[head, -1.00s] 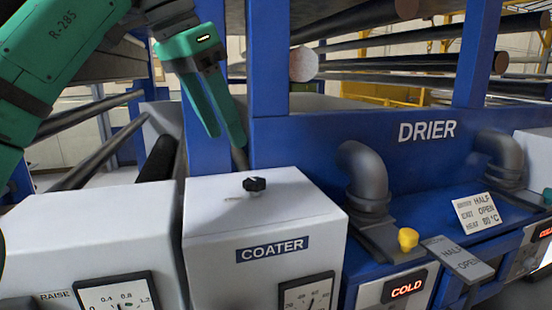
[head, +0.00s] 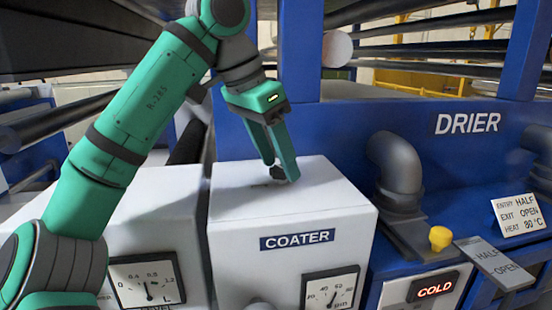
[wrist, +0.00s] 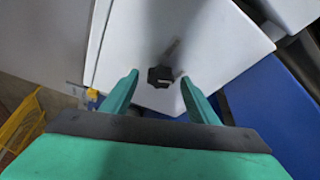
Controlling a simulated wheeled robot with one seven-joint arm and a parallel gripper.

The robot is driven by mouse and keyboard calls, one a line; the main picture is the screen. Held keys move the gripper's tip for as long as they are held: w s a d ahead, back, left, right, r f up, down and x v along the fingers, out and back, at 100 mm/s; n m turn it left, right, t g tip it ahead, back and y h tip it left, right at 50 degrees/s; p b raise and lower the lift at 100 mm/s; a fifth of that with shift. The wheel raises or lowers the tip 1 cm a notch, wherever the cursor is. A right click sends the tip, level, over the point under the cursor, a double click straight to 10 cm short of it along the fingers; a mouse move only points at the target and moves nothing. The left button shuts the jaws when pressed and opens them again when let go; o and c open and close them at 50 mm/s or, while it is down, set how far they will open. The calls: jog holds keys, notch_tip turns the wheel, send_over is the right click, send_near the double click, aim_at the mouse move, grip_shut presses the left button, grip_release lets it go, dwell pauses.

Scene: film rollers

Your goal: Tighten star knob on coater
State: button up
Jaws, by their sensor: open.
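The black star knob (head: 277,173) sits on top of the white coater box (head: 240,204), which bears a blue COATER label (head: 297,239). My gripper (head: 282,174) is over the box top with its green fingers pointing down at the knob. In the head view the fingers partly hide the knob. In the wrist view the knob (wrist: 160,76) shows dark and whole, with a white mark on it, between and slightly beyond the two fingertips of my gripper (wrist: 160,76). The fingers are apart, with a gap on each side of the knob.
A dial gauge (head: 330,292) is on the coater's front. Another white box (head: 150,225) with a gauge stands to the left, under my arm. The blue drier (head: 450,160) with a grey elbow pipe (head: 397,165) and yellow knob (head: 440,238) is to the right.

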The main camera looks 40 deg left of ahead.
jog(key=shift+f, duration=0.1)
jog(key=shift+c, duration=0.2)
jog(key=c, duration=1)
jog(key=shift+w+a+m+g+h, duration=0.15)
jog(key=shift+m+h, duration=0.2)
jog(key=shift+m, duration=0.65)
jog(key=shift+w+a+m+g+h, duration=0.15)
jog(key=shift+m+h, duration=0.2)
jog(key=shift+m, duration=0.65)
jog(key=shift+s+d, duration=0.1)
jog(key=o, duration=1)
jog(key=shift+o, duration=0.2)
